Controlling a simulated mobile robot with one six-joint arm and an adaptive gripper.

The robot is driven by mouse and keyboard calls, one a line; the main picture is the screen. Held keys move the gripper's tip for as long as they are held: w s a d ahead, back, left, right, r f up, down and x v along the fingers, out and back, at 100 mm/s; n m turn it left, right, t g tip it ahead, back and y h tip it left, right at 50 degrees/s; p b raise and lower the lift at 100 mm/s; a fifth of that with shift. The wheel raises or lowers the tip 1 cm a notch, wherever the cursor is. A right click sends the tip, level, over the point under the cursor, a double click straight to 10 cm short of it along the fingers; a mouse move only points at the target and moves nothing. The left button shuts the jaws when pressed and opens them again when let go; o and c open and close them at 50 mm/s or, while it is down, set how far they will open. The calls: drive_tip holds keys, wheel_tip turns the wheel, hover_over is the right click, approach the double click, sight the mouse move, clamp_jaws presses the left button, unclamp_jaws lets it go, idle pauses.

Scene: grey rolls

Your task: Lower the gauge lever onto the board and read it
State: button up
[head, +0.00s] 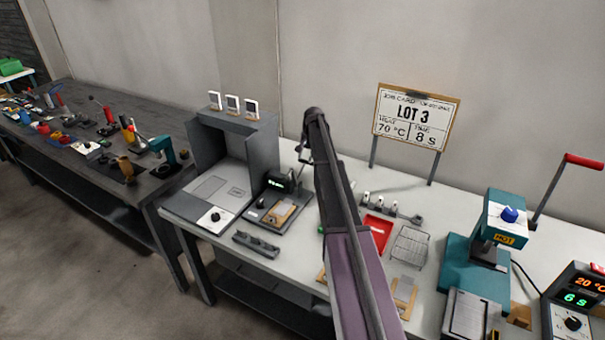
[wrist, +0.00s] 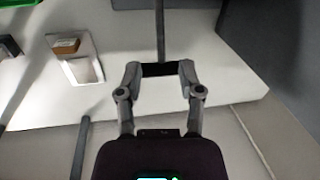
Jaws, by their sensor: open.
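The gauge (head: 280,183) is a dark device with a small lit green readout, too small to read. A tan board (head: 282,213) lies on its base, in front of the readout. The lever is a thin rod (head: 303,157) rising behind the gauge, partly hidden by my arm. In the wrist view a grey rod (wrist: 160,30), seemingly the lever, ends at a black grip (wrist: 160,70) between my fingers. My gripper (wrist: 161,78) is open, with one finger on each side of that grip. Whether the fingers touch it I cannot tell. The head view mostly hides my fingertips.
A grey booth (head: 239,150) stands left of the gauge. A slotted grey block (head: 256,246) lies in front. Right of my arm are a red tray (head: 377,232), a wire rack (head: 410,246) and a teal press (head: 480,262). A LOT 3 sign (head: 415,118) stands behind.

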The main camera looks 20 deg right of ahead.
sight(303, 167)
drive_tip(key=shift+w+a+f+b, duration=0.15)
drive_tip(key=shift+f+b, duration=0.75)
drive_tip(key=shift+f, duration=0.1)
drive_tip(key=shift+w+a+f+b, duration=0.1)
drive_tip(key=shift+f+b, duration=0.8)
drive_tip(key=shift+f, duration=0.05)
drive_tip(key=shift+w+a+f+b, duration=0.15)
drive_tip(key=shift+f+b, duration=0.75)
drive_tip(key=shift+f, duration=0.1)
drive_tip(key=c, duration=0.7)
clamp_jaws()
drive_tip(key=shift+a, duration=0.1)
